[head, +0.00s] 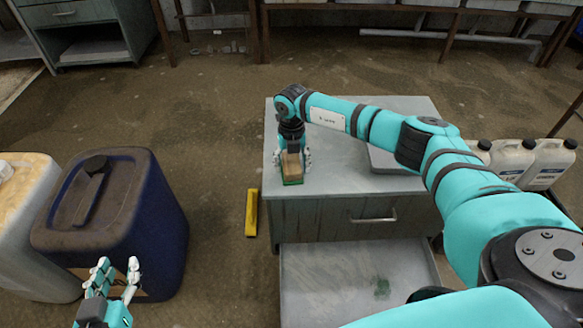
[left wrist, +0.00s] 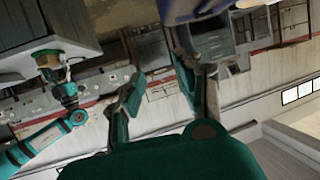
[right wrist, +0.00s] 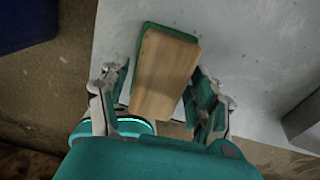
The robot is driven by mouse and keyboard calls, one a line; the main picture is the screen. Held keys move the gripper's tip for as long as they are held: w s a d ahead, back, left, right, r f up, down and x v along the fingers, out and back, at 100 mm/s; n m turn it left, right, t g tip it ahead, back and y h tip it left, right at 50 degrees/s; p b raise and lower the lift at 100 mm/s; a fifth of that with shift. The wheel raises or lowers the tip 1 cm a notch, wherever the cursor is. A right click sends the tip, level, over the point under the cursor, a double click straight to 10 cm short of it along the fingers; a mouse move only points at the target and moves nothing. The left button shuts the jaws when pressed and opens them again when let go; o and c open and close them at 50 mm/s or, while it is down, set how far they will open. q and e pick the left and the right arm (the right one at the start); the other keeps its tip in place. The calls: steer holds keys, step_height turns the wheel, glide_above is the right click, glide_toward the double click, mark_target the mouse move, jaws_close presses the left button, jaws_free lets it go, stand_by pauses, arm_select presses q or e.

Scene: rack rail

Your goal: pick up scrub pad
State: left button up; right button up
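The scrub pad (head: 292,166) is a block with a tan wooden top and a green underside. It sits on the grey cabinet top near its front left corner, and it fills the middle of the right wrist view (right wrist: 165,75). My right gripper (head: 292,158) points down over it, with one finger on each side. In the right wrist view the fingers (right wrist: 160,92) are spread, with narrow gaps to the block. My left gripper (head: 117,272) is open and empty, low at the left by the blue drum, far from the pad.
The grey cabinet (head: 330,215) has an open lower drawer (head: 340,285) with a small green patch inside. A blue drum (head: 140,215) and a pale container (head: 25,205) stand left. A yellow object (head: 251,212) lies on the floor. White jugs (head: 510,160) stand right.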

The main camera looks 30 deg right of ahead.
mark_target(291, 161)
steer(key=c, duration=1)
